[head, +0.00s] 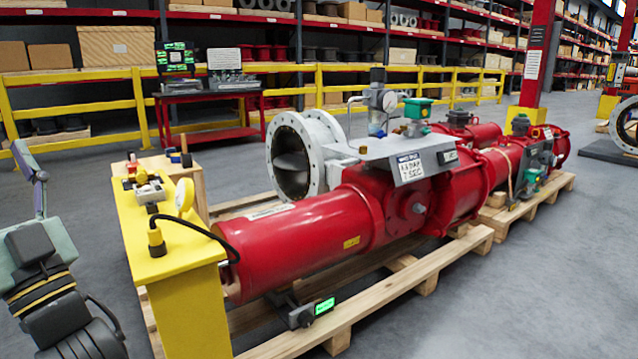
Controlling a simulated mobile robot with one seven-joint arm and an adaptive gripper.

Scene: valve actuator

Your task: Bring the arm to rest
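My arm comes in at the lower left corner of the head view, with a black, yellow-striped wrist part and a cable. My gripper (24,160) points upward at the left edge. One slim finger shows above a grey-green body, and a second finger cannot be made out, so I cannot tell its opening. No object shows in it. It appears left of the yellow stand (180,270) and apart from it in the picture. The red valve actuator (310,245) lies on a wooden pallet (390,295) right of the stand.
The stand bears small parts and a black cable running toward the actuator. A grey flanged valve (290,165) sits behind the actuator. A yellow railing (90,107) and a red workbench (205,110) stand behind. Grey floor (540,290) is clear at the lower right.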

